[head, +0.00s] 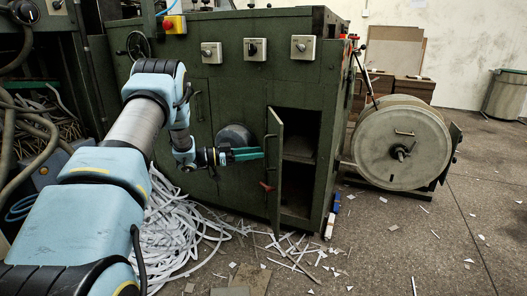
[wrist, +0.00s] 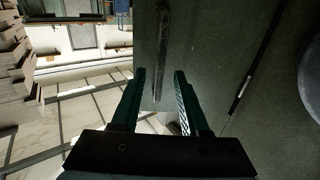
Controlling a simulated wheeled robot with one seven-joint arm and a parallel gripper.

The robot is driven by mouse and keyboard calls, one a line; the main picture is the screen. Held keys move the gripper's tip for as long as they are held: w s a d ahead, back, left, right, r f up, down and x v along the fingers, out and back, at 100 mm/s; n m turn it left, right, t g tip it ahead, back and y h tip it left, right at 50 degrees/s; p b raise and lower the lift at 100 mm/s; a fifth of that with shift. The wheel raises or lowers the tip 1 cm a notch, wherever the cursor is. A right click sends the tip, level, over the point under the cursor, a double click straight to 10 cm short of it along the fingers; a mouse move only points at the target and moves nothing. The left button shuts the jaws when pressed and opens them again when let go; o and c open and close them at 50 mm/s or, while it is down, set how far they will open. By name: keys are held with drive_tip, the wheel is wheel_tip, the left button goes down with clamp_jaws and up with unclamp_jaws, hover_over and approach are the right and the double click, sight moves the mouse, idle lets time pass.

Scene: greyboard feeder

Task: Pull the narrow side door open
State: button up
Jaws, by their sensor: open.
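The narrow side door (head: 275,172) of the green cabinet stands open, swung out toward the camera, and the dark compartment shows to its right. My gripper (head: 262,153) is at the door's left, outer face, fingers pointing right. In the wrist view my gripper (wrist: 160,72) is open, its two green fingers apart. A long metal handle (wrist: 164,45) on the door's green face (wrist: 205,50) lines up with the gap between the fingers. I cannot tell how far it lies between them. The fingers are not closed on it.
The compartment (head: 300,150) has a shelf inside. A large reel (head: 400,145) stands to the right. White paper strips (head: 180,220) pile on the floor at left, with scraps scattered in front. The floor at front right is mostly clear.

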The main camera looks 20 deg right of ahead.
drive_tip(key=a+p, duration=0.1)
drive_tip(key=a, duration=0.5)
drive_tip(key=shift+w+a, duration=0.4)
